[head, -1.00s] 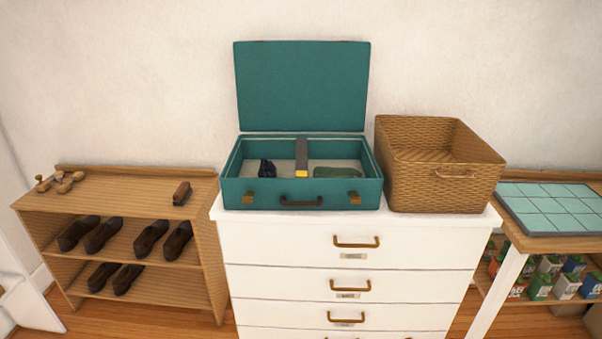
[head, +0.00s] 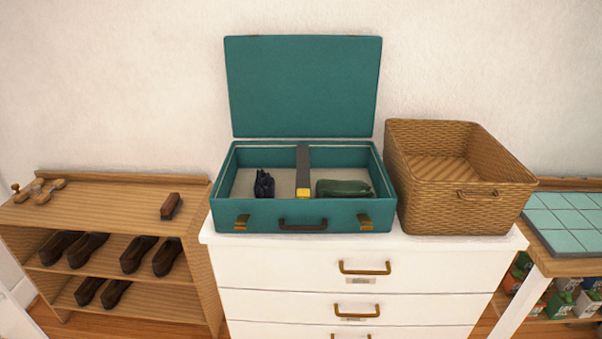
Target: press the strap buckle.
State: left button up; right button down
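A teal suitcase (head: 260,213) stands open on the white dresser, its lid (head: 303,86) raised upright at the back. A dark grey strap (head: 303,166) runs from back to front across the middle of its inside. The yellow strap buckle (head: 303,192) sits at the strap's front end, just behind the front wall. A dark blue bundle (head: 264,184) lies left of the strap and a green pouch (head: 344,188) lies right of it. Neither of my grippers shows in the head view.
A wicker basket (head: 455,207) stands close to the suitcase's right side on the white dresser (head: 262,255). A wooden shoe rack (head: 110,194) stands at the left, with a brush (head: 171,205) on top. A table with a teal tiled board (head: 570,222) is at the right.

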aim_at(301, 193)
jog(key=i+j, duration=0.15)
jog(key=i, duration=0.8)
